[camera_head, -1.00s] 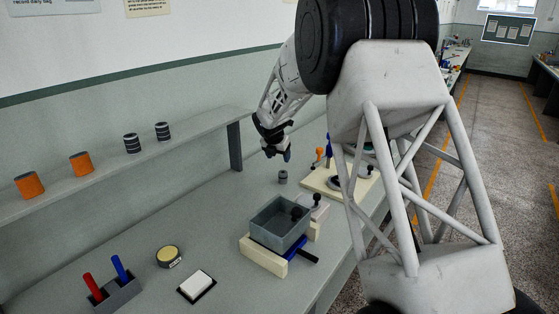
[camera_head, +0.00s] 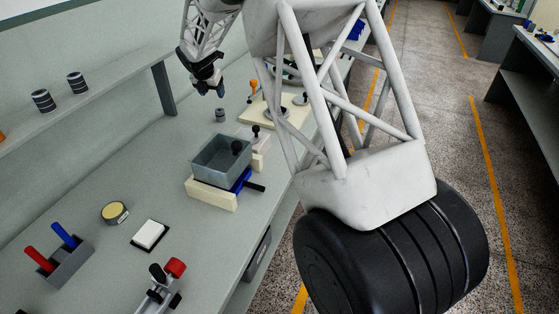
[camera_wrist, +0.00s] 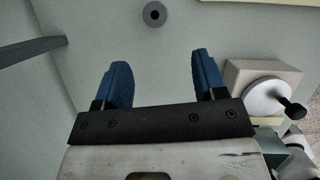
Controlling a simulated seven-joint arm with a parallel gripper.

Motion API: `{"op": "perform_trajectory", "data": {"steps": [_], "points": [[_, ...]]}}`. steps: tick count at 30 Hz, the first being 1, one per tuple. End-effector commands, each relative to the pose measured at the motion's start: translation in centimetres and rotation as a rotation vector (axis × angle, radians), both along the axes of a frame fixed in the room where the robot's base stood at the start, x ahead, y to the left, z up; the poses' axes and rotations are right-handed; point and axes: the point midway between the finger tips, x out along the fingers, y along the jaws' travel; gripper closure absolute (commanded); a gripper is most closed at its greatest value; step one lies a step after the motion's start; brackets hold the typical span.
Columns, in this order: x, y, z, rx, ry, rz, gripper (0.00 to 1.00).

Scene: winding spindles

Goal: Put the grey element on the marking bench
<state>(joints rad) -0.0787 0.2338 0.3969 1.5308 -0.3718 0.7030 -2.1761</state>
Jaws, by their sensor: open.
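The small grey element (camera_head: 220,115) stands on the workbench as a short cylinder, just below and slightly right of my gripper (camera_head: 211,93) in the head view. In the wrist view the element (camera_wrist: 154,14) shows as a grey ring with a dark centre at the top edge, ahead of the blue fingertips. My gripper (camera_wrist: 160,60) is open and empty, its fingers apart from the element. The long grey-green bench (camera_head: 189,112) carries several fixtures; I cannot tell which part is the marking bench.
A grey box (camera_head: 213,162) sits on a cream base with a blue slide. A cream board (camera_head: 262,110) with round fixtures stands beyond. A white pad (camera_head: 149,234), yellow-topped disc (camera_head: 115,212) and red and blue handles in a holder (camera_head: 65,268) are nearer. A wall shelf runs left.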

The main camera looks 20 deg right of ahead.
Motion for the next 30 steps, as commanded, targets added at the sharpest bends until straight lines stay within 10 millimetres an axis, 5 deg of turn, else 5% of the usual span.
{"op": "perform_trajectory", "data": {"steps": [8, 18, 30], "points": [[-5.2, -0.9, 4.2, 0.085, -0.04, -0.216, 0.35], [-15.2, -2.2, 9.8, 0.237, -0.099, -0.618, 0.35], [-27.8, -3.2, 14.0, 0.408, -0.161, -1.093, 0.35]]}}
